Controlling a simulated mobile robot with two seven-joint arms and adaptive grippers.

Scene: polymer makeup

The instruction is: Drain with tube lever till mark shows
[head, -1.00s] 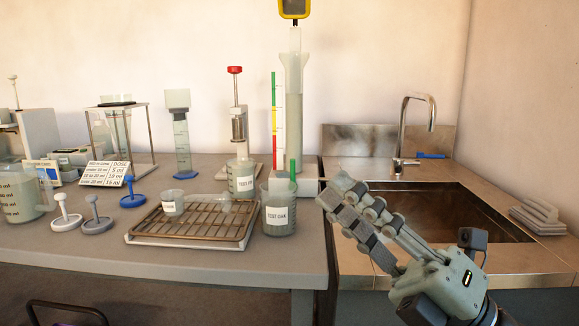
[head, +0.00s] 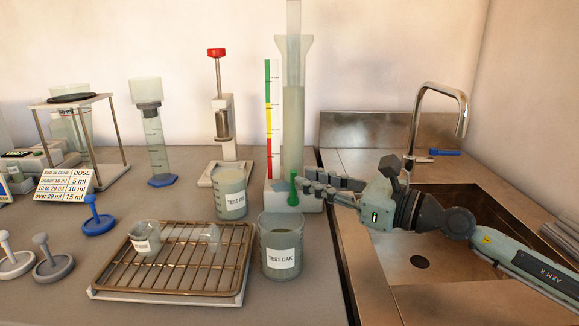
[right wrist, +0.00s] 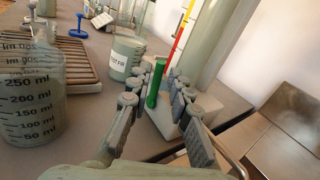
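The tall clear tube (head: 293,130) stands on a white base block (head: 300,201), with greyish liquid in it. A narrower tube sticks out of its top. The green tube lever (head: 293,190) stands upright at the front of the base. My right gripper (head: 306,184) reaches in from the right, its fingertips at the lever. In the right wrist view its fingers (right wrist: 162,88) are spread, with the green lever (right wrist: 154,86) between them, nearer the left finger. A green, yellow and red scale strip (head: 268,120) stands beside the tube. I cannot make out a separate mark. My left gripper is out of view.
The TEST OAK beaker (head: 281,232) stands just in front of the base; a TEST FIR beaker (head: 230,193) is behind left. A wire rack (head: 215,279) holds small cups. The sink (head: 470,245) and tap (head: 462,115) lie right, under and behind my arm.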

